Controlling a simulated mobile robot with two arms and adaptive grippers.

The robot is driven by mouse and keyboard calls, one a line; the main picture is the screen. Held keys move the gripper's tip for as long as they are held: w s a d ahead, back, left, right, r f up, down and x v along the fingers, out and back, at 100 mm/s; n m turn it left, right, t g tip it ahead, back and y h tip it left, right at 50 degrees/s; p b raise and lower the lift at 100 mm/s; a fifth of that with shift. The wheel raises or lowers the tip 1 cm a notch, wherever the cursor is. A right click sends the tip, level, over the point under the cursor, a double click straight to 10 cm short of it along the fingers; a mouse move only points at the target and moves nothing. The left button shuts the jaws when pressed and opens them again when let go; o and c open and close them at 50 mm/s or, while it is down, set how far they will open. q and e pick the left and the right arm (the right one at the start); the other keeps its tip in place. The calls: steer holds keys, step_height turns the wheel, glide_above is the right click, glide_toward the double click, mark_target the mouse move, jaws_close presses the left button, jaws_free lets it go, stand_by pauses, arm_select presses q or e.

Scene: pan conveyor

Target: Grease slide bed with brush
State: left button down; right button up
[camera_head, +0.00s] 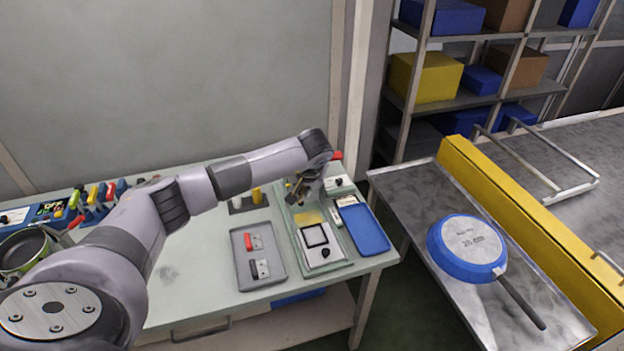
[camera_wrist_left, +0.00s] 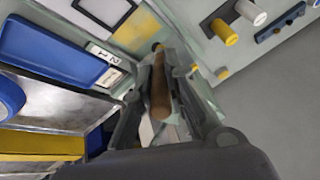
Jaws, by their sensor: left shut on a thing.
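My left gripper (camera_head: 301,190) is over the back of the slide bed (camera_head: 338,253), a pale green fixture on the workbench. In the left wrist view the gripper (camera_wrist_left: 161,75) is shut on a brown wooden handle, which looks like the brush (camera_wrist_left: 160,95). The bristles are hidden, so I cannot tell whether they touch the bed. A yellow pad (camera_head: 309,217) and a black-framed square (camera_head: 315,236) lie in the front part of the bed. My right gripper is not in view.
A blue tray (camera_head: 363,229) lies right of the bed, and a grey tray (camera_head: 279,282) with small parts lies left. Yellow pegs (camera_head: 256,195) stand behind. A blue pan (camera_head: 467,246) lies on the metal table beside a yellow rail (camera_head: 530,236). Tools line the bench's left end.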

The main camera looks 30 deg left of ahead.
arm_select(q)
steer(key=shift+f+b, duration=2.75)
steer(key=shift+f, duration=1.55)
steer(key=shift+a, duration=0.1)
steer(key=shift+f+b, duration=0.85)
steer(key=shift+b, duration=0.05)
steer(key=shift+w, duration=0.1)
